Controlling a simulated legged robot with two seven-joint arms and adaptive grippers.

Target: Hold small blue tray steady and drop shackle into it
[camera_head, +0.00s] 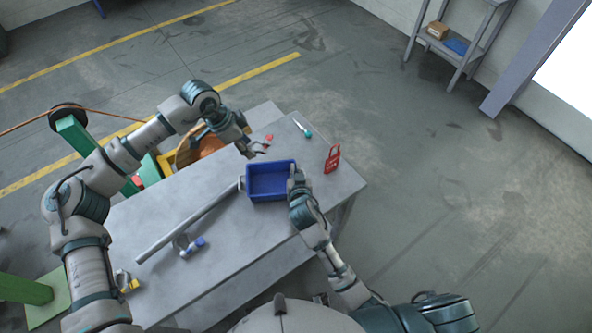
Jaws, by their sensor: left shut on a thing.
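The small blue tray (270,195) sits upright on the grey table, and its visible inside looks empty. My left gripper (257,151) is above the table just behind the tray's back edge. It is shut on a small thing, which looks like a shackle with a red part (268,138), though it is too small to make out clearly. My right gripper (294,174) is at the tray's right wall; its fingers are too small and hidden to tell whether they grip it. A grey shackle with a blue pin (187,244) lies on the table at the front left.
A long grey bar (190,223) lies left of the tray. The grey table (240,235) is bare in front of the tray.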

